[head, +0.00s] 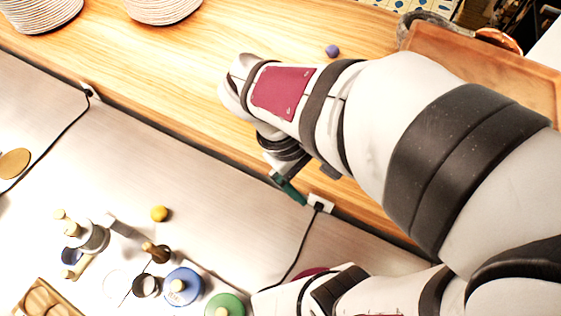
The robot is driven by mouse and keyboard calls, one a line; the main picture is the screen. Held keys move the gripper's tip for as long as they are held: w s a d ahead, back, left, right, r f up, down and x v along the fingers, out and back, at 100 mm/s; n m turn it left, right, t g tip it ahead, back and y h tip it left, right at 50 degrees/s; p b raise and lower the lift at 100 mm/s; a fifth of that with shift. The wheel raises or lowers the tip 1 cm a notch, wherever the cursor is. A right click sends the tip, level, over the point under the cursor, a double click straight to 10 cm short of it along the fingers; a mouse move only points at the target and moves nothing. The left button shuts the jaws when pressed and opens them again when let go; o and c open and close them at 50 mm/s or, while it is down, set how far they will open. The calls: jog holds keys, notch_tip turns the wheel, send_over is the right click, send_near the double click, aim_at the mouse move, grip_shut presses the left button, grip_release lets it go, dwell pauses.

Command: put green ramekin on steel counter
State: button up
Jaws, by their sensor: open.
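My gripper (287,183) is at the end of my arm, which reaches in from the right. It hangs over the border between the wooden surface and the steel counter (215,205). My own wrist hides much of it. A small dark green piece (289,189) shows at its tip; I cannot tell whether this is part of the gripper or a ramekin. A round green item (224,304) with a pale knob is at the bottom edge on the steel counter, partly cut off. I cannot make out a green ramekin for certain.
Stacked plates (163,8) and a small purple ball (332,51) are on the wooden surface (160,75). A brown tray (490,70) is at the upper right. A blue lidded item (183,288), a yellow ball (159,213) and several bottles crowd the lower left steel.

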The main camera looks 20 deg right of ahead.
jog(key=s+a+m+y, duration=0.2)
jog(key=s+m, duration=0.1)
jog(key=s+a+m+y, duration=0.1)
jog(key=m, duration=0.1)
jog(key=shift+s+r, duration=0.2)
jog(key=shift+s, duration=0.1)
jog(key=shift+o, duration=0.4)
jog(key=a+m+y, duration=0.1)
jog(key=s+a+m+y, duration=0.1)
jog(key=m, duration=0.1)
jog(key=s+a+m+t+y, duration=0.1)
jog(key=a+m, duration=0.1)
jog(key=shift+s+a+r, duration=0.1)
jog(key=shift+s+r, duration=0.05)
jog(key=shift+r, duration=0.05)
